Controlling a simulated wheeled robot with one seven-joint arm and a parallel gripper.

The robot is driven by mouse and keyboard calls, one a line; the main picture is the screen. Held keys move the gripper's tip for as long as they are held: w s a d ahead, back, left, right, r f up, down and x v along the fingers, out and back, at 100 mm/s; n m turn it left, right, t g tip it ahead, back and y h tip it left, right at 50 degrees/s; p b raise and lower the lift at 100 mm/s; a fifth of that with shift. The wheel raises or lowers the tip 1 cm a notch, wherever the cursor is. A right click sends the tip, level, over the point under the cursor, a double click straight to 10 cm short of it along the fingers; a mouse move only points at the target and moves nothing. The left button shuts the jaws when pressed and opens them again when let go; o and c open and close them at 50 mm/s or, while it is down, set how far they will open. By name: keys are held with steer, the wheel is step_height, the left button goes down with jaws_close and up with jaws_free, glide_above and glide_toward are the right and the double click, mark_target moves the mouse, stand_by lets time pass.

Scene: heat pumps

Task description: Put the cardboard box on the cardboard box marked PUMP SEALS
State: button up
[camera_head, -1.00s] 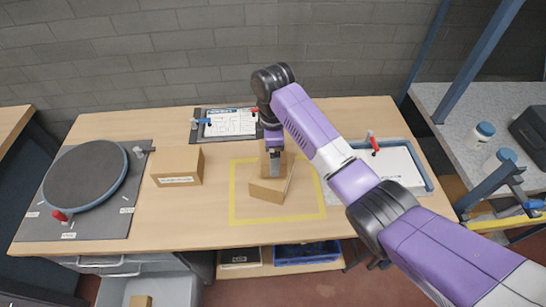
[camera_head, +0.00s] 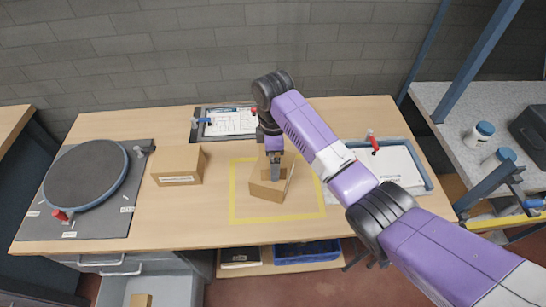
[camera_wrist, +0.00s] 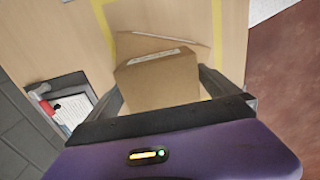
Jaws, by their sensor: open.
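A brown cardboard box (camera_head: 268,190) stands inside the yellow square on the bench. My gripper (camera_head: 275,168) points down at it and hides part of it. In the wrist view my open gripper (camera_wrist: 165,98) has its fingers on either side of a brown carton (camera_wrist: 160,82) with a pale label strip along its far edge. More cardboard (camera_wrist: 140,43) shows just beyond that carton; I cannot tell whether it is a separate piece. A second closed cardboard box (camera_head: 177,166) with a white label stands left of the square. Its label is too small to read.
A round grey turntable (camera_head: 87,178) lies at the left of the bench. A clipboard (camera_head: 232,121) lies at the back, and a blue-edged tray (camera_head: 390,165) with a white sheet lies right. A small box (camera_head: 140,300) sits in the open drawer below. Bare bench surrounds the labelled box.

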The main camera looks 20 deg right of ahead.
step_height(320, 180, up, 12)
steer(key=p, duration=0.2)
stand_by(0.6)
